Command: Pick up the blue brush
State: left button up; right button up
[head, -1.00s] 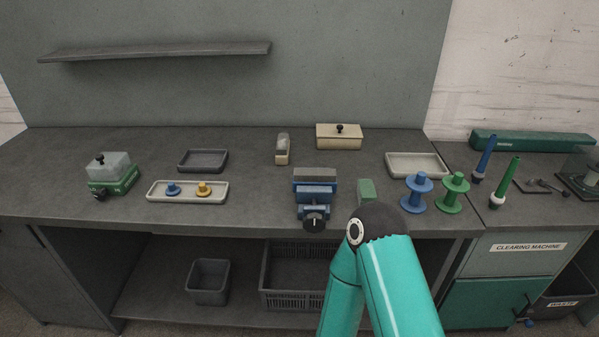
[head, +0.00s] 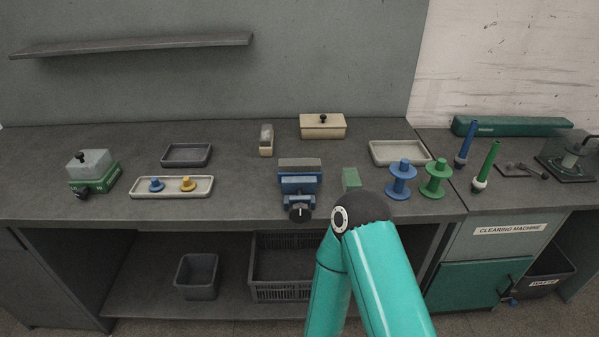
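Neither of my grippers is in view. A teal arm of mine rises from the bottom edge, and its dark elbow joint is in front of the bench edge, left of the brushes. Nothing hides the blue brush.
A blue spool (head: 401,180) and a green spool (head: 437,178) stand left of the brushes. Behind them is a pale tray (head: 400,152). A long green case (head: 512,126) lies behind the brushes. A blue vise-like device (head: 300,188) is mid-bench.

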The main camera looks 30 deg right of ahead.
aim_at(309, 167)
jog(key=u, duration=1.1)
jog(key=k, duration=1.1)
jog(key=z, duration=1.15)
jog(key=i, duration=1.2)
